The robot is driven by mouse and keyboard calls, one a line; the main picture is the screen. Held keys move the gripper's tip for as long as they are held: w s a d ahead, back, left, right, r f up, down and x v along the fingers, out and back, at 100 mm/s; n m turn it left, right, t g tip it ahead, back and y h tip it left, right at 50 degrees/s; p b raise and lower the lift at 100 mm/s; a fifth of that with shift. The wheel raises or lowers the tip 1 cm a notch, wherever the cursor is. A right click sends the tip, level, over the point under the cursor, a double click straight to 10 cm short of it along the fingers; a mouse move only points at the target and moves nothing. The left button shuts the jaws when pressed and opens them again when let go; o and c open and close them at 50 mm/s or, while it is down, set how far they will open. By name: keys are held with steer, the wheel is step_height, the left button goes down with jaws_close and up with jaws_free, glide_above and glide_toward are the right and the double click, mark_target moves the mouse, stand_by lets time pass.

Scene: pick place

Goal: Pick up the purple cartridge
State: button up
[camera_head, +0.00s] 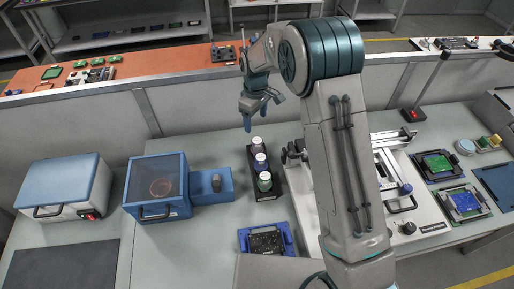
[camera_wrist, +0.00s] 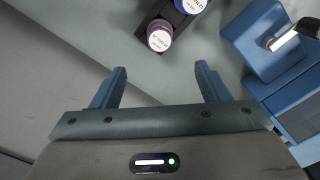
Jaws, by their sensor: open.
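The purple cartridge (camera_wrist: 160,40) has a round white labelled top and a purple body. In the wrist view it stands ahead of the fingertips, near the middle between them and apart from both. In the head view it appears to be the farthest cartridge (camera_head: 257,147) in a black rack (camera_head: 267,195). A blue cartridge (camera_head: 260,164) and a green cartridge (camera_head: 265,184) stand in the same row. My gripper (camera_head: 258,108) is above and beyond the rack's far end. In the wrist view my gripper (camera_wrist: 161,72) is open, with nothing between its fingers.
A blue machine (camera_head: 160,190) with a clear lid stands left of the rack, and a grey-blue box (camera_head: 64,188) is farther left. A white fixture (camera_head: 390,165) is close on the right. A blue tray (camera_head: 265,241) lies in front. A grey partition (camera_head: 190,115) runs behind.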

mark_target(257, 140)
step_height(257, 140, down, 8)
steer(key=b, duration=0.4)
steer(key=shift+f, duration=0.2)
steer(key=f+b, duration=0.1)
steer(key=f, duration=0.1)
steer(key=f+b, duration=0.1)
steer(key=f, duration=0.2)
steer(key=shift+s+d+f, duration=0.1)
steer(key=shift+s+d, duration=0.05)
steer(key=shift+d, duration=0.05)
steer(key=c, duration=1.2)
